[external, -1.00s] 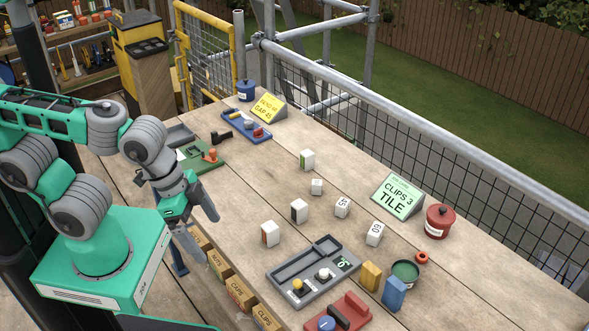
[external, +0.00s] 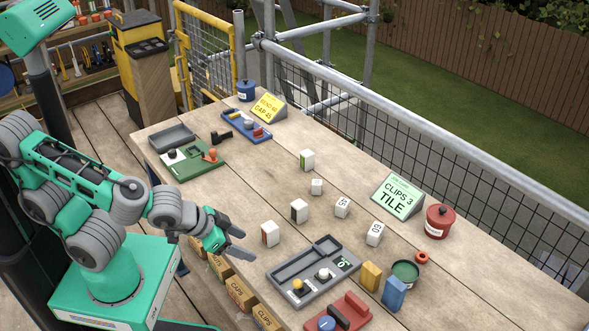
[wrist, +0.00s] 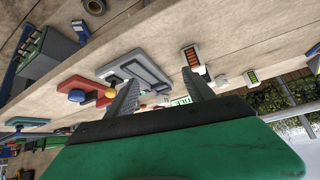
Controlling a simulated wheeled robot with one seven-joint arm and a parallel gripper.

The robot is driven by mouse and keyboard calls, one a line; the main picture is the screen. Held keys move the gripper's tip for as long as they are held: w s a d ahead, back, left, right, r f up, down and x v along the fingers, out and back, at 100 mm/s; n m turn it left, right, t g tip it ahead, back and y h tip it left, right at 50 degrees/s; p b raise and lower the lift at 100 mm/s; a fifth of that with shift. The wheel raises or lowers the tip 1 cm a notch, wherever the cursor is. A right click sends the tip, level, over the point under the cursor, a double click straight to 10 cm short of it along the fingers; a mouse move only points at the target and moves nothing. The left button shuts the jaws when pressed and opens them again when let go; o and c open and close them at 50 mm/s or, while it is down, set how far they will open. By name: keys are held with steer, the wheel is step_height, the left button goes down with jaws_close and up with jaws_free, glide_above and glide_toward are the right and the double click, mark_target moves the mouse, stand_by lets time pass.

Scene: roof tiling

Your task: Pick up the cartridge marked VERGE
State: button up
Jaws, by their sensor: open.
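Several white blocks stand on the wooden table, and no VERGE marking is readable on any of them. One block with an orange-red face (external: 270,234) is nearest my gripper; it also shows in the wrist view (wrist: 191,57). A block with a dark face (external: 299,211) stands behind it. A block with a green face (external: 307,160) is farther back, and a green-striped block shows in the wrist view (wrist: 252,75). My gripper (external: 241,245) is open and empty at the table's near edge, left of the orange-faced block and apart from it. Its two fingers frame the wrist view (wrist: 160,94).
Small white cubes (external: 342,207) with dark marks stand right of the blocks. A grey tray (external: 284,271) with knobs and a red tray (external: 350,310) lie in front. A green sign (external: 397,197) and red pot (external: 439,221) are at the right. The table's back left is cluttered.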

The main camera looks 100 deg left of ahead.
mark_target(264, 233)
steer(key=a+f+n+t+y+b, duration=0.1)
steer(key=a+f+b, duration=0.1)
steer(key=f+b, duration=0.1)
steer(key=w+a+f+n+t+y+b, duration=0.1)
steer(key=a+f+y+b, duration=0.1)
steer(key=a+f+b, duration=0.1)
steer(key=a+f+n+t+y+b, duration=0.1)
steer(key=a+f+y+b, duration=0.1)
steer(key=a+f+b, duration=0.1)
steer(key=shift+w+b, duration=0.2)
steer(key=shift+b, duration=0.4)
steer(key=shift+a+t+y+b, duration=0.35)
steer(key=shift+t+y+b, duration=0.15)
steer(key=shift+y+b, duration=0.55)
steer(key=shift+r+t+b, duration=0.2)
steer(key=shift+t+b, duration=0.3)
steer(key=shift+b, duration=0.4)
steer(key=shift+r+t+y+b, duration=0.35)
steer(key=shift+t, duration=0.05)
steer(key=shift+r, duration=0.25)
steer(key=shift+w+a+r, duration=0.15)
steer(key=shift+r, duration=0.05)
steer(key=shift+p+x, duration=0.35)
steer(key=shift+x, duration=1.95)
steer(key=shift+r, duration=0.1)
steer(key=shift+c, duration=0.3)
